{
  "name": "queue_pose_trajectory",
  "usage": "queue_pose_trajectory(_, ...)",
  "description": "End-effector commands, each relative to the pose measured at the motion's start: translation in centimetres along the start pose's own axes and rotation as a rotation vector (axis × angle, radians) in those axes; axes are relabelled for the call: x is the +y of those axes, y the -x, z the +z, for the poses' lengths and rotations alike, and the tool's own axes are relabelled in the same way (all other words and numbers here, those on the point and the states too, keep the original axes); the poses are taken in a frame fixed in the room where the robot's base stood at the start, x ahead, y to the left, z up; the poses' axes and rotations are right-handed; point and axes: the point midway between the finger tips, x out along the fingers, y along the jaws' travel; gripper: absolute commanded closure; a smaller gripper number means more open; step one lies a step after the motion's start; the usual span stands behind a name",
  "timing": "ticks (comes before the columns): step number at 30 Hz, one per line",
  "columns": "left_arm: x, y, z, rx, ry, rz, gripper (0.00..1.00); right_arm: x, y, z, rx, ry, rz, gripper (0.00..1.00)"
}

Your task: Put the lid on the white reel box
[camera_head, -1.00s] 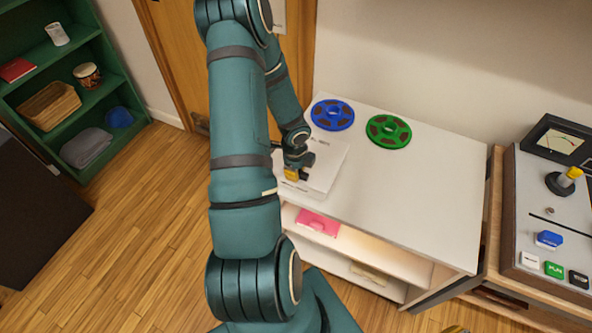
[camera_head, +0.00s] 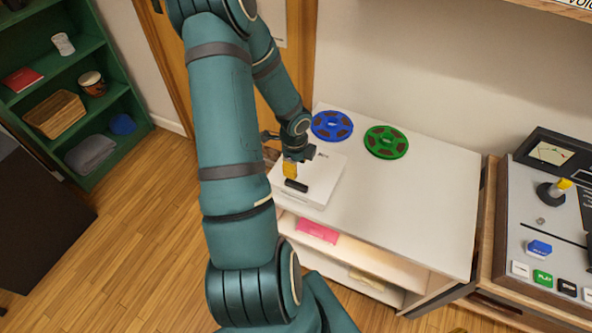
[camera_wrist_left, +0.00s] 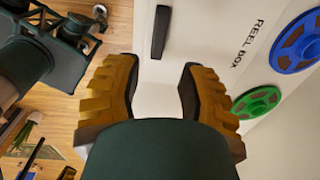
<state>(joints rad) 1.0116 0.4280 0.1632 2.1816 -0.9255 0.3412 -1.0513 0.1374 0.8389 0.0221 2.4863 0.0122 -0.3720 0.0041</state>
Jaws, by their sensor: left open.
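The white reel box (camera_head: 326,177) stands at the front left of the white cabinet top. Its lid, with a dark bar handle (camera_head: 296,185), lies on it and looks level; I cannot tell whether the edges meet exactly. The left wrist view shows the handle (camera_wrist_left: 161,32) and the words REEL BOX on the white surface. My left gripper (camera_head: 290,170), with yellow fingertips, is just above and behind the handle. It also shows in the left wrist view (camera_wrist_left: 158,75), its fingers apart with nothing between them.
A blue reel (camera_head: 332,125) and a green reel (camera_head: 386,142) lie behind the box, near the wall. A pink item (camera_head: 318,229) is on the shelf below. A control console (camera_head: 550,225) stands at the right. The cabinet top (camera_head: 420,205) right of the box is clear.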

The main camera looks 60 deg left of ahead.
Motion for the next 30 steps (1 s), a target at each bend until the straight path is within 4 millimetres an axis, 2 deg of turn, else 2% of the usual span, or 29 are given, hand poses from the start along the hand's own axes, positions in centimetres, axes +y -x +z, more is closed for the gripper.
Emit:
queue_pose_trajectory(1, 0.0, 1.2, 0.1, -0.001, 0.003, -0.001, 0.6, -0.2, 0.6, -0.1, 0.0, 0.0, -0.001, 1.0)
queue_pose_trajectory(3, 0.0, 2.2, 0.0, -0.001, 0.002, 0.0, 0.6, -0.3, 1.0, -0.1, 0.0, 0.0, -0.002, 1.0)
queue_pose_trajectory(7, 0.0, 3.3, 0.0, 0.0, 0.001, 0.0, 0.6, -0.5, 1.4, -0.1, -0.001, 0.0, -0.003, 1.0)
queue_pose_trajectory(16, 0.1, 3.7, 0.0, 0.001, 0.001, 0.001, 0.6, -0.5, 1.5, -0.1, -0.001, 0.0, -0.003, 1.0)
queue_pose_trajectory(19, 0.0, 3.3, -1.2, 0.023, 0.018, 0.001, 0.6, -0.5, 1.4, -0.1, -0.001, 0.0, -0.003, 1.0)
queue_pose_trajectory(20, 0.1, 3.1, -2.1, 0.039, 0.032, 0.003, 0.6, -0.5, 1.4, -0.1, -0.001, 0.0, -0.003, 1.0)
queue_pose_trajectory(23, 0.4, 1.9, -7.3, 0.129, 0.125, 0.014, 0.6, -0.5, 1.4, -0.1, -0.001, 0.0, -0.003, 1.0)
queue_pose_trajectory(26, 1.8, 0.5, -14.6, 0.243, 0.288, 0.056, 0.6, -0.4, 1.4, -0.1, -0.001, 0.0, -0.003, 1.0)
queue_pose_trajectory(27, 2.7, 0.0, -17.5, 0.283, 0.367, 0.083, 0.6, -0.5, 1.4, -0.1, -0.001, 0.0, -0.003, 1.0)
queue_pose_trajectory(30, 5.5, -0.8, -24.0, 0.347, 0.567, 0.156, 0.6, -0.4, 1.4, -0.1, -0.001, -0.001, -0.003, 1.0)
